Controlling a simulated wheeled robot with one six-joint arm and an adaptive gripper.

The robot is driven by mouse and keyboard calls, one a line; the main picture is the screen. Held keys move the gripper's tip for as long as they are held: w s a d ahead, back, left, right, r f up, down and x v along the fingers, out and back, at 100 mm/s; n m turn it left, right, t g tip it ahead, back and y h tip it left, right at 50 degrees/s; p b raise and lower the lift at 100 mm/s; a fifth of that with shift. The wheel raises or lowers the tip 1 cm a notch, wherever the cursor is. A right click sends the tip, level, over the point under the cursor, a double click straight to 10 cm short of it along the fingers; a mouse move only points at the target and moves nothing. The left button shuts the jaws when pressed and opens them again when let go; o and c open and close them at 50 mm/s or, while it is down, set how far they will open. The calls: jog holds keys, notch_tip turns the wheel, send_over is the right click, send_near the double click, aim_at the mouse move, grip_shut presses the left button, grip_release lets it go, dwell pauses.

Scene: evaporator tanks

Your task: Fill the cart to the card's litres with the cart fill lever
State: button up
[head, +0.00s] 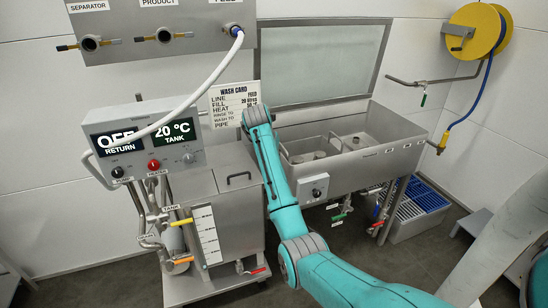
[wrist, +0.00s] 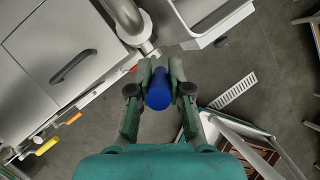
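The wash card (head: 234,103) hangs on the wall; its FILL line seems to read 20 litres, in small print. The steel cart tank (head: 238,215) has a white level scale (head: 208,238) on its front; no liquid level can be made out. A yellow lever (head: 180,222) and an orange lever (head: 183,260) sit on the pipework at its left; a red lever (head: 256,271) is low at its front. Which lever is the fill lever is unclear. My gripper (wrist: 160,75) appears shut on a blue cylinder (wrist: 159,90); in the head view my arm hides it.
The control box (head: 150,142) shows OFF and 20 °C. A white hose (head: 205,88) runs from the upper panel across it. A sink (head: 350,150) stands at the right, with a blue crate (head: 415,207) below. Grey floor lies under the gripper.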

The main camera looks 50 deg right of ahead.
jog(key=o, duration=0.4)
jog(key=shift+d, duration=0.1)
jog(key=shift+o, duration=0.2)
jog(key=v, duration=0.7)
jog(key=shift+s+a+r, duration=0.1)
jog(key=shift+a, duration=0.1)
dwell(2.8)
